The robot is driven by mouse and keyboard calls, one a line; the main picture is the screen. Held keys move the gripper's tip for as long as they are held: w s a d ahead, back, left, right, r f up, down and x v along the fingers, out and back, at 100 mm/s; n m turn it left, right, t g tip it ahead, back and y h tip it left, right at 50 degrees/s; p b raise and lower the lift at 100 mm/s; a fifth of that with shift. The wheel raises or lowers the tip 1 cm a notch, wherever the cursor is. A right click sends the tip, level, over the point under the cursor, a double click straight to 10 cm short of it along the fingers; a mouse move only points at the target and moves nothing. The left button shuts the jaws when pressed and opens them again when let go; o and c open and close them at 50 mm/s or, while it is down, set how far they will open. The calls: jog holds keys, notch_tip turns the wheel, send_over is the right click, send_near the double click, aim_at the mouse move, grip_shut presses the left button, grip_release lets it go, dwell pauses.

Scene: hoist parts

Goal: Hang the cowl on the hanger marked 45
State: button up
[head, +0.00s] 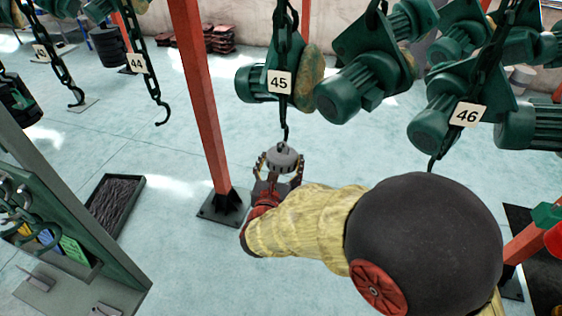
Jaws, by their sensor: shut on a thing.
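The grey round cowl (284,157) has a small loop on top and is held upright in my gripper (278,172). My gripper's fingers are shut on its sides. The hanger marked 45 (285,112) is a dark chain with a hook at its lower end, and its cream tag (280,82) shows the number. The hook's tip is just above the cowl's loop. They look very close or touching, and I cannot tell whether the hook is through the loop. My arm hides what lies below the cowl.
Green motors (362,82) hang right of hanger 45. Hanger 46 (467,114) is at the right and hanger 44 (138,63) at the left, with a bare hook. A red post (203,95) stands left of my gripper. A black tray (115,205) lies on the floor.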

jog(key=o, duration=1.4)
jog(key=shift+o, duration=0.2)
jog(key=shift+s, duration=0.1)
jog(key=v, duration=1.2)
jog(key=shift+r, duration=0.1)
